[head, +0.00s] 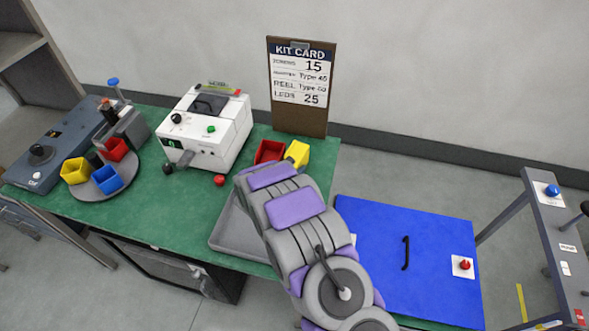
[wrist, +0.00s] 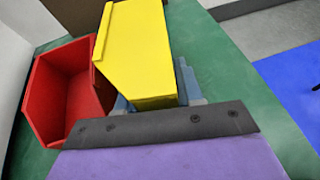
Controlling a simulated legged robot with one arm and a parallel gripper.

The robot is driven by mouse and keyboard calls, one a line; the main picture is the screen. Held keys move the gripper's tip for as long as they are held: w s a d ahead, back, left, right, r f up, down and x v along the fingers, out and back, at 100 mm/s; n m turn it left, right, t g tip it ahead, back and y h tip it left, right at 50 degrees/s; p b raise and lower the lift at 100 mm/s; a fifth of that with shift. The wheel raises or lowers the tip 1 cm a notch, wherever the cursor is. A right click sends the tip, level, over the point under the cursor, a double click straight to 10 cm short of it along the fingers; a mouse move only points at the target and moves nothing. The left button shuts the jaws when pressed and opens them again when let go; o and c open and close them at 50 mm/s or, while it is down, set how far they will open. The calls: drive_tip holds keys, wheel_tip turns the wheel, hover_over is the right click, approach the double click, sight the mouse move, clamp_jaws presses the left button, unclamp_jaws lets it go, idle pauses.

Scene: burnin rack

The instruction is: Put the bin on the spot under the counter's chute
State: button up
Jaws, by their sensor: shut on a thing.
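My gripper (wrist: 155,95) is shut on a yellow bin (wrist: 137,48), with a grey-blue finger showing at either side of it. In the head view this yellow bin (head: 298,153) is at the far end of my arm, over the green bench; I cannot tell whether it touches the bench. My arm hides the fingers there. A red bin (wrist: 75,88) stands close at its left and also shows in the head view (head: 269,151). The white counter (head: 208,128) stands left of these bins. Its grey chute (head: 179,160) juts from the front left; the spot below is not clearly visible.
A grey tray (head: 228,222) lies on the green bench (head: 165,215), partly behind my arm. A round turntable (head: 92,190) holds small coloured bins at the left. A kit card (head: 300,85) stands behind. A red knob (head: 219,180) is before the counter. A blue panel (head: 405,255) is at right.

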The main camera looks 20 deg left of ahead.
drive_tip(key=o, duration=0.6)
drive_tip(key=shift+f, duration=0.1)
drive_tip(key=o, duration=0.5)
drive_tip(key=shift+a, duration=0.1)
drive_tip(key=shift+c, duration=0.2)
drive_tip(key=shift+s+r, duration=0.25)
drive_tip(key=p+v, duration=0.1)
drive_tip(key=v, duration=1)
drive_tip(key=shift+s+p, duration=0.25)
drive_tip(key=shift+p, duration=0.05)
